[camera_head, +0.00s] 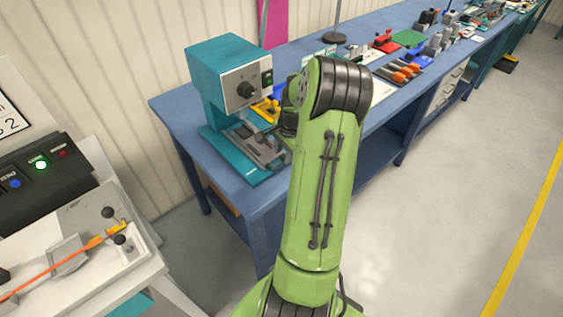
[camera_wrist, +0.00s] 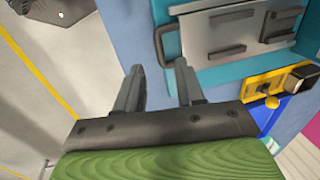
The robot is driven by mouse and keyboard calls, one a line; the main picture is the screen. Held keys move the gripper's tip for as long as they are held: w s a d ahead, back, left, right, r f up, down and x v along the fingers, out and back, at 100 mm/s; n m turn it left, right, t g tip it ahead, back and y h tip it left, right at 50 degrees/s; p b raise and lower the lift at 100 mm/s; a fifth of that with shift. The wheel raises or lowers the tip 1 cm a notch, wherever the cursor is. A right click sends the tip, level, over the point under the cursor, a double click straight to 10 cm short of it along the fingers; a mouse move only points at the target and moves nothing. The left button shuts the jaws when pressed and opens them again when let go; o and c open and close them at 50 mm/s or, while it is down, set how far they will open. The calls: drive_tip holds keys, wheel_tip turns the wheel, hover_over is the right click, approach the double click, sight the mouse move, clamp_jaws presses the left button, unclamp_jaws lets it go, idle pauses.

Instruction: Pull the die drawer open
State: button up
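The teal press (camera_head: 226,72) stands on the blue workbench, with a grey control face and a dark knob. Its die drawer (camera_head: 262,152) is a grey metal plate low in the teal base, partly hidden by my arm. In the wrist view the drawer (camera_wrist: 230,32) fills the upper right and has dark blocks on it. A dark bracket handle (camera_wrist: 160,45) sticks out from its left edge. My gripper (camera_wrist: 159,66) is open and empty, with its two fingers apart just below the handle in the picture. I cannot tell whether a finger touches the handle.
A yellow fixture (camera_wrist: 272,88) with a blue part lies close to the press. The blue workbench (camera_head: 178,112) runs to the back right with several tools on it. A white machine (camera_head: 75,250) stands at the left. The floor (camera_head: 450,190) at the right is clear.

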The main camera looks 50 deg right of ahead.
sight(282, 164)
drive_tip(key=f, duration=0.2)
drive_tip(key=w+f, duration=0.1)
drive_tip(key=f, duration=0.2)
drive_tip(key=shift+d, duration=0.15)
drive_tip(key=shift+c, duration=0.5)
clamp_jaws()
drive_tip(key=shift+s, duration=0.1)
